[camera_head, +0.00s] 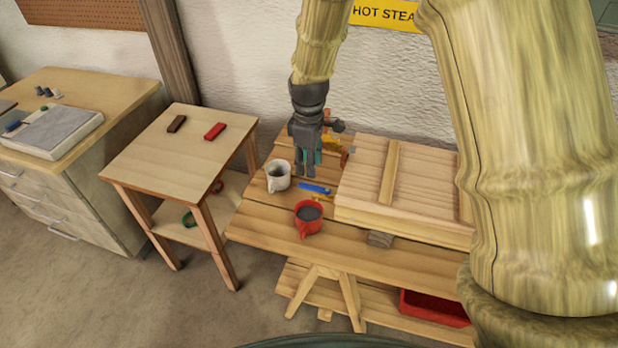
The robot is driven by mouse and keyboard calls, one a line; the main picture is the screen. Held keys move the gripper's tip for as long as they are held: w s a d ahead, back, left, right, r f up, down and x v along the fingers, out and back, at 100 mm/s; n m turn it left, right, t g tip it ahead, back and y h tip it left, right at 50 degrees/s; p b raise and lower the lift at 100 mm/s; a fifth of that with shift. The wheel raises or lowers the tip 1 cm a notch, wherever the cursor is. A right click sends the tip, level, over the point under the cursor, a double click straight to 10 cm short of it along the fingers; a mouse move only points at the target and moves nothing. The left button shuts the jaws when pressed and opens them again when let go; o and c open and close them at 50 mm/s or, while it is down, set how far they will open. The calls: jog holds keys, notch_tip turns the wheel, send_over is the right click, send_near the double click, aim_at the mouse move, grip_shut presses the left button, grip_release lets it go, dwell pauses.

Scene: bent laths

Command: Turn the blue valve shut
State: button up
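My gripper (305,174) is dark grey and points down over the back left part of the wooden workbench (265,228), just right of a white mug. Its fingers are small here, and I cannot tell whether they are open or shut. Something teal (319,157) shows just behind the fingers, partly hidden by them. A flat blue piece (314,187) lies on the bench just in front of the gripper. I cannot make out a blue valve for certain. Orange and yellow parts (331,143) stand behind the gripper, partly covered by it.
The white mug (278,176) and a red mug (308,217) with dark contents stand close by. A large slatted wooden crate (365,195) fills the bench's right side. A small side table (165,165) with two blocks stands left. A red bin (435,307) sits below.

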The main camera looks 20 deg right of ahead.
aim_at(309, 186)
jog(key=f, duration=0.2)
jog(key=f+p, duration=0.1)
jog(key=shift+w+f, duration=0.3)
jog(key=shift+s+f+p, duration=0.3)
jog(key=shift+f, duration=0.4)
jog(key=shift+w+f+p, duration=0.1)
jog(key=shift+f+p, duration=0.25)
jog(key=shift+f, duration=1)
grip_shut()
